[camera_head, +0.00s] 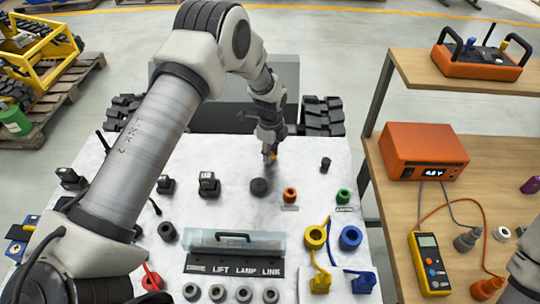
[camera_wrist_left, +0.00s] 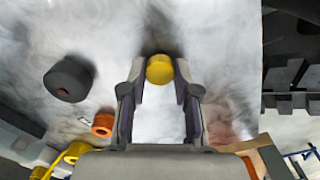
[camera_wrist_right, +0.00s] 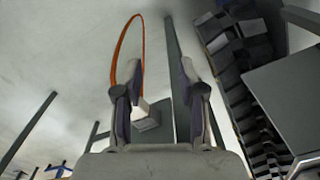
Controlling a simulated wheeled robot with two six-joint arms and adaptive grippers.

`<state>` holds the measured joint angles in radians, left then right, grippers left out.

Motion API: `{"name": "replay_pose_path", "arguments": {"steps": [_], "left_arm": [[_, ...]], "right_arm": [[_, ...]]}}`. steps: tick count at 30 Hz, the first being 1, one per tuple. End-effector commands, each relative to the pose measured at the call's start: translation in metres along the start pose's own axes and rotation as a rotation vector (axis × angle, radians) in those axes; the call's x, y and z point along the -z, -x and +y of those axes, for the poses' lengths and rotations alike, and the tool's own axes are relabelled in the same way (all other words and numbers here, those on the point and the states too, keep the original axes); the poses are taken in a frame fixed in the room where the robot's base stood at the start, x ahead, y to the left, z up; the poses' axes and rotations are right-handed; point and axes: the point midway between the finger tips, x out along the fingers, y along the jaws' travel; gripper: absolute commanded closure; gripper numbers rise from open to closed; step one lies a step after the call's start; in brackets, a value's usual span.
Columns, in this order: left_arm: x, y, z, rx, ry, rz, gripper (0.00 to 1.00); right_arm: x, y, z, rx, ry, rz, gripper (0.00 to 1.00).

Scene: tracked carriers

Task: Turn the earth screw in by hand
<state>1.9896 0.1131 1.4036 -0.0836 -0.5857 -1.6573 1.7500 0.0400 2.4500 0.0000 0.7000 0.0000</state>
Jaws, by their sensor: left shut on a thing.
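A yellow round knob (camera_wrist_left: 160,70), which I take to be the earth screw, sits between the fingertips of my left gripper (camera_wrist_left: 159,80). In the head view my left gripper (camera_head: 269,152) points down over the far middle of the white table, and only a bit of yellow shows at its tips. It is shut on the knob. The knob's lower end and its seat are hidden, so I cannot tell how deep it sits. My right gripper (camera_wrist_right: 155,80) has its fingers apart with nothing between them. It is out of the head view.
A dark round knob (camera_head: 259,187) and an orange ring-topped piece (camera_head: 290,195) stand close to my left gripper. A green piece (camera_head: 343,196) and a small black piece (camera_head: 325,164) are to the right. A clear case (camera_head: 236,240) lies nearer. An orange meter box (camera_head: 424,151) stands on the wooden bench.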

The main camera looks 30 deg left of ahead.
Motion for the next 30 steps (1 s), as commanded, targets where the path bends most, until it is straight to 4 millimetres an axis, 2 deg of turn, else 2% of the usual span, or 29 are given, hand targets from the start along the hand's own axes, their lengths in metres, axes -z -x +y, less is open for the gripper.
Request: {"name": "replay_pose_path", "arguments": {"steps": [3, 12, 14, 17, 18, 20, 30], "left_arm": [[-0.0002, -0.0001, -0.0003, 0.001, -0.138, 0.0, 0.95], [-0.0003, 0.0003, -0.0006, 0.002, -0.177, 0.0, 0.95], [-0.0003, -0.0004, -0.0006, 0.002, -0.249, 0.0, 0.95], [-0.0003, -0.0011, -0.0007, 0.002, -0.46, -0.001, 0.95], [-0.0003, 0.0004, -0.0007, 0.002, -0.495, -0.001, 0.62], [-0.0003, 0.001, -0.0007, 0.002, -0.489, 0.0, 0.41], [-0.0001, 0.0032, -0.0007, 0.002, -0.486, 0.0, 0.4]], "right_arm": [[0.0, -0.0029, 0.0, 0.0, 0.0, 0.0, 0.6], [0.0, -0.0031, 0.0, 0.0, 0.0, 0.0, 0.6], [0.0, -0.0051, 0.0, 0.0, 0.0, 0.0, 0.6], [0.0, -0.0093, 0.0001, 0.0, 0.0, 0.0, 0.6], [-0.0001, -0.0083, 0.0001, 0.0, 0.0, 0.0, 0.6], [-0.0001, -0.0075, 0.0001, 0.0, 0.0, 0.0, 0.6], [0.0001, -0.0073, 0.0001, 0.0, 0.0, 0.0, 0.6]]}}
